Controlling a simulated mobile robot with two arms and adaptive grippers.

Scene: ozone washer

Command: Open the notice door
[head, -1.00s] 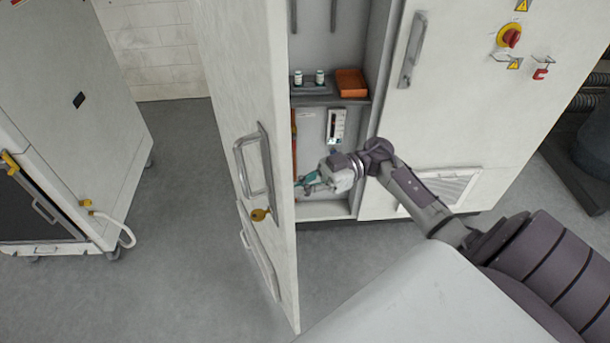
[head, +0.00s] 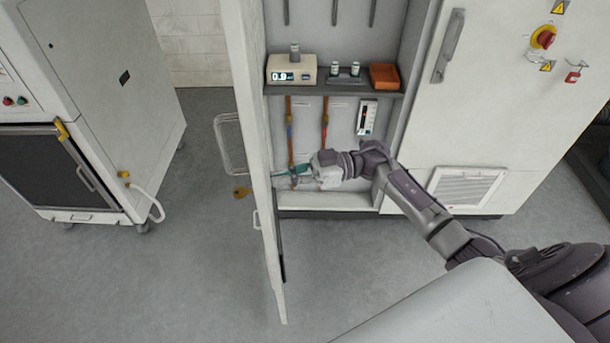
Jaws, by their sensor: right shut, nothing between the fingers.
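The notice door (head: 256,150) is a white cabinet door, seen nearly edge-on and standing wide open from the white cabinet. My right gripper (head: 284,172) is shut and empty. Its fingertips are at the inner side of the door, in front of the open compartment. I cannot tell whether they touch the door. My left gripper is out of view.
Inside the cabinet, a shelf (head: 335,95) holds a white meter (head: 291,70), small bottles and an orange tray (head: 384,76). The cabinet's other door (head: 480,100) is closed. A grey machine (head: 100,100) with a hose stands left. Floor between is clear.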

